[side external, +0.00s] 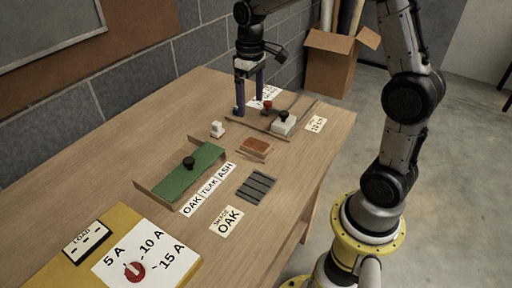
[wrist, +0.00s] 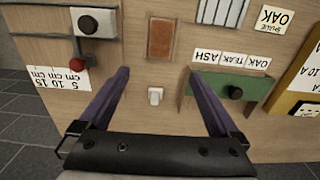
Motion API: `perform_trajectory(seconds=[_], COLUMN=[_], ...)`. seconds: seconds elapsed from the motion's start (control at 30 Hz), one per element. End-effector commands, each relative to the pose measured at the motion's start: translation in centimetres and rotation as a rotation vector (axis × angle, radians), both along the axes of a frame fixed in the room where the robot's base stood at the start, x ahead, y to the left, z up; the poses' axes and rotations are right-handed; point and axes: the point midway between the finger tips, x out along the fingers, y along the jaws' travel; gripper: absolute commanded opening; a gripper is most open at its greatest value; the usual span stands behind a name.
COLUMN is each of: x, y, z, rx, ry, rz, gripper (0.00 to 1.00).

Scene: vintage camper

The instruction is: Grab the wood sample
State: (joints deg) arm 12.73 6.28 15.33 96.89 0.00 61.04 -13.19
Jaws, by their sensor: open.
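No piece is clearly marked as the wood sample. A green panel with a black knob (side external: 188,166) lies over a wooden tray beside a strip reading OAK, TEAK, ASH (side external: 208,190); what is beneath the panel is hidden. It also shows at right in the wrist view (wrist: 232,88). A reddish-brown block (side external: 256,145) lies in a shallow wooden frame mid-table, and at top centre of the wrist view (wrist: 160,38). My gripper (side external: 249,98) is open and empty, above the table's wall side. Its spread fingers (wrist: 159,74) show in the wrist view, with a small white switch (wrist: 155,95) between them.
A card reading OAK (side external: 228,220) lies near a dark slatted rack (side external: 257,186). A white block with a black knob (side external: 284,123) sits on a railed fixture beside a red knob (side external: 267,105). A yellow dial panel (side external: 118,218) is at front left. A wall backs the table.

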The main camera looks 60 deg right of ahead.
Motion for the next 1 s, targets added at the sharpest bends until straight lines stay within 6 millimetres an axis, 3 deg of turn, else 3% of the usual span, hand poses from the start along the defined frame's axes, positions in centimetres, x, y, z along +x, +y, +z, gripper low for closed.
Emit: perform_trajectory(seconds=[0.43,0.77,1.0], x=[-0.2,-0.2,-0.4], y=[-0.2,-0.2,0.0], z=[-7.1,-9.7,-13.1], rx=[0.003,0.003,0.003], ry=[0.013,0.011,0.011], rz=[-0.008,-0.008,-0.008], gripper=[0.97,0.97,0.97])
